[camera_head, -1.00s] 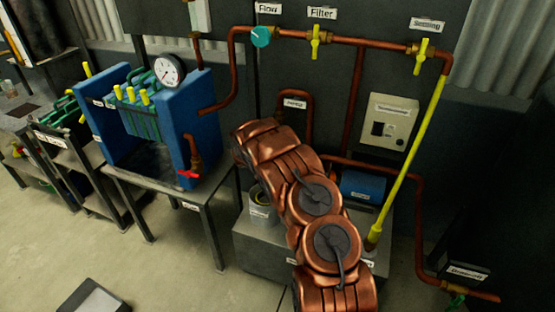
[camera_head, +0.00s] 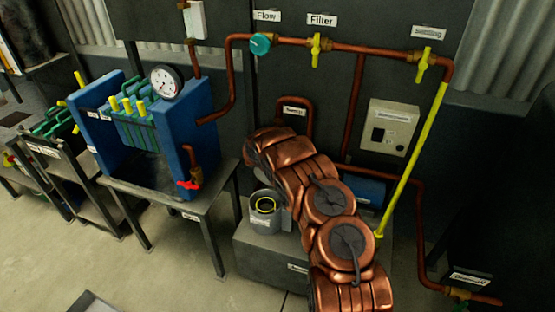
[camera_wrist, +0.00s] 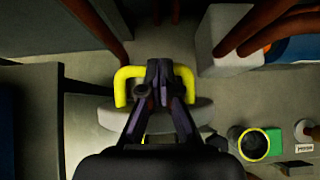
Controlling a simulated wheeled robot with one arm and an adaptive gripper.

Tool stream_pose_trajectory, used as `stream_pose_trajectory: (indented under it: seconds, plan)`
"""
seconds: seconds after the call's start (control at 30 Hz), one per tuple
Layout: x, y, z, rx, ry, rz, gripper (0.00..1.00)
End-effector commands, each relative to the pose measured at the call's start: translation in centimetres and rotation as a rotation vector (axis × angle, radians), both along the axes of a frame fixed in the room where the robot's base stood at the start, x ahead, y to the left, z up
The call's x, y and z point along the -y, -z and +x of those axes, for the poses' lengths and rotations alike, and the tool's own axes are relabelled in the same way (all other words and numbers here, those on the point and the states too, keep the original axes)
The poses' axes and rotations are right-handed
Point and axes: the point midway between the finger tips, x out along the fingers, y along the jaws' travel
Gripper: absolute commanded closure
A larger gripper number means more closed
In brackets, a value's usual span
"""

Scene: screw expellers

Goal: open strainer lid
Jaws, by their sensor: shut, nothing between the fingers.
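In the wrist view a yellow U-shaped handle (camera_wrist: 124,84) rises from a pale round lid (camera_wrist: 190,116). My gripper (camera_wrist: 160,68) is shut and empty, its fingertips overlapping the middle of the handle in the picture. I cannot tell whether they touch it. My arm hides the gripper in the head view.
A grey block (camera_head: 262,258) carries the pot. A blue filter press (camera_head: 193,125) stands left. Open floor (camera_head: 150,275) lies in front.

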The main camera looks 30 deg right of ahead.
Motion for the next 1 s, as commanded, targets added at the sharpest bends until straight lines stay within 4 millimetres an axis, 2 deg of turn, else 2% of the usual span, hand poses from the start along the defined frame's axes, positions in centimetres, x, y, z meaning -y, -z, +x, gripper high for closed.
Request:
stream_pose_trajectory:
  seconds: [0.37, 0.57, 0.77, 1.0]
  plan:
    - [0.0, 0.0, 0.0, 0.000, 0.000, 0.000, 1.00]
    - [-0.2, -0.8, 0.0, 0.001, -0.001, -0.002, 1.00]
    - [-0.7, -2.8, -0.3, 0.001, -0.002, -0.002, 1.00]
    - [-1.7, -7.2, -0.9, 0.002, -0.003, -0.002, 1.00]
